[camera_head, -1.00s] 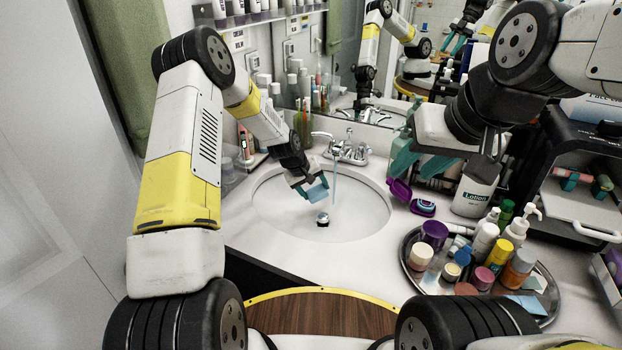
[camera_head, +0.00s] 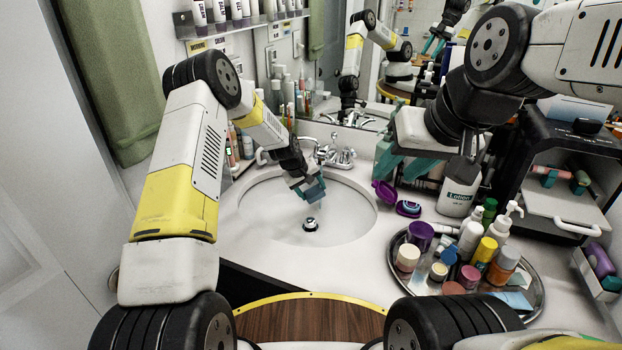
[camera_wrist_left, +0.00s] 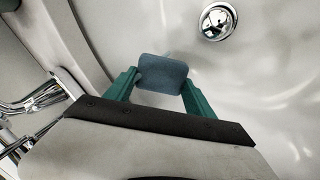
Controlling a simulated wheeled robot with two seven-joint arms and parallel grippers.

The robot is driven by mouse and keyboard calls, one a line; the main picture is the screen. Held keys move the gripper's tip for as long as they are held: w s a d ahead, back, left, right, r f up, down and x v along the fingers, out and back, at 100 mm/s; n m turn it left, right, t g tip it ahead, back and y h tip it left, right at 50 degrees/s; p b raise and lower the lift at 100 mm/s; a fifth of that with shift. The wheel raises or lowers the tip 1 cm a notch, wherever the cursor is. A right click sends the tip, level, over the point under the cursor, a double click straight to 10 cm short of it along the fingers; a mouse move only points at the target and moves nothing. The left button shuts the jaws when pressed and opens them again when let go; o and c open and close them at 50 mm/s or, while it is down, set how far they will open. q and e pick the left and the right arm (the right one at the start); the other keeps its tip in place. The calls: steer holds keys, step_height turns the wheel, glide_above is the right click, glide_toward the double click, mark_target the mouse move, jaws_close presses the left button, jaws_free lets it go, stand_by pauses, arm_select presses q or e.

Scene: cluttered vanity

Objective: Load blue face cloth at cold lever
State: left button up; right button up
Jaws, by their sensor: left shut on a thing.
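My left gripper (camera_head: 314,196) is shut on the blue face cloth (camera_head: 316,188) over the sink basin (camera_head: 262,212). In the left wrist view the cloth (camera_wrist_left: 162,73) is a small, dark blue rounded square between the teal fingertips. The chrome faucet (camera_head: 327,152) stands at the back rim, just behind the gripper, with a lever (camera_head: 346,158) on its right side. No water stream shows now. My right gripper (camera_head: 398,162) is to the right of the faucet, its teal fingers apart and empty, partly in front of bottles.
A round metal tray (camera_head: 532,300) crowded with jars and bottles stands at the right. A lotion bottle (camera_head: 459,192) and purple items (camera_head: 408,208) are near my right gripper. The drain plug (camera_head: 310,225) sits in the otherwise clear basin. A mirror is behind.

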arm_select(q)
steer(key=shift+s, duration=0.1)
steer(key=shift+s+a, duration=0.2)
steer(key=shift+s, duration=3.75)
steer(key=s+r, duration=0.4)
steer(key=s, duration=0.1)
steer(key=shift+a, duration=0.1)
arm_select(e)
steer(key=shift+c, duration=0.5)
